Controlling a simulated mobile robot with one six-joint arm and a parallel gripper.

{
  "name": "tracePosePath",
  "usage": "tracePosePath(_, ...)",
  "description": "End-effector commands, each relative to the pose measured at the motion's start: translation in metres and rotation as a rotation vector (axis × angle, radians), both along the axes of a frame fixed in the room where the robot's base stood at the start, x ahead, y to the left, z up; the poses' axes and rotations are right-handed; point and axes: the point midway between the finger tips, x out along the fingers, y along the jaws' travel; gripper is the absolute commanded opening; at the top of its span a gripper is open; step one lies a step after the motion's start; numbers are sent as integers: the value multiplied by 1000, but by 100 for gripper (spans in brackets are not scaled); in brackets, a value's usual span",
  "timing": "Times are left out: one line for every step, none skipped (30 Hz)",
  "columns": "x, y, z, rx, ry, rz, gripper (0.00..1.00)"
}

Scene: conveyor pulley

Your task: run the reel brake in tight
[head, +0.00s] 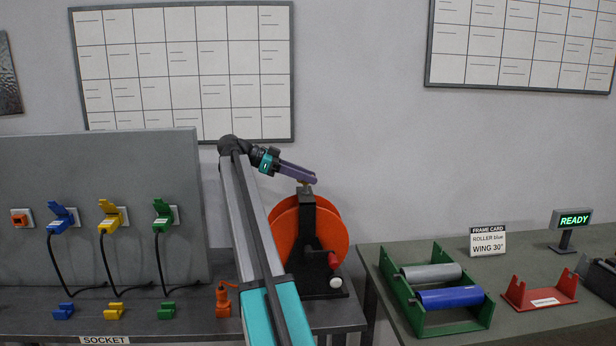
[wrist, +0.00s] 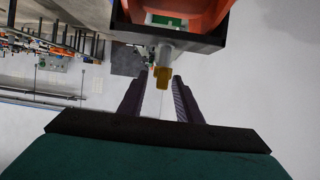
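The orange reel (head: 337,237) stands upright in a black frame (head: 308,222) at the right end of the left bench. A brass-coloured knob (head: 305,188) sits on top of the frame; in the wrist view it shows as a yellow wing-like knob (wrist: 162,77) on a short grey shaft. My gripper (head: 315,177) reaches over the frame's top from the left. In the wrist view my gripper (wrist: 161,78) is open, with a finger on each side of the knob near the tips. Gaps show beside the knob; I see no firm contact. The head view partly hides the knob behind the fingers.
A red knob with a white end (head: 333,265) is low on the reel frame. A socket panel (head: 90,255) with coloured plugs stands left. On the right bench are a green roller frame (head: 408,308), a card reading "WING 30°" (head: 487,241) and a READY sign (head: 573,219).

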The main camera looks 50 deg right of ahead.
Motion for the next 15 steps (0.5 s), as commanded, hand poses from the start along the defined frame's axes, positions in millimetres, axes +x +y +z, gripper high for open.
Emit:
tracePosePath(0, 0, 1, 0, 0, 1, 31)
tracePosePath(1, 0, 1, 0, 0, 1, 31)
tracePosePath(1, 1, 2, 0, 0, 1, 31)
tracePosePath(2, 1, 2, -1, 0, 1, 31)
tracePosePath(2, 2, 3, -1, 0, 2, 31)
tracePosePath(3, 3, 3, -1, 0, 2, 31)
tracePosePath(4, 4, 4, -1, 0, 2, 31)
tracePosePath(5, 5, 5, -1, 0, 2, 31)
tracePosePath(7, 7, 7, -1, 0, 2, 31)
tracePosePath(8, 9, 8, -1, 0, 2, 31)
tracePosePath(10, 11, 9, -1, 0, 2, 31)
tracePosePath(12, 13, 11, -1, 0, 2, 31)
tracePosePath(14, 15, 12, -1, 0, 2, 31)
tracePosePath(16, 18, 13, -1, 0, 3, 31)
tracePosePath(18, 20, 15, -1, 1, 2, 31)
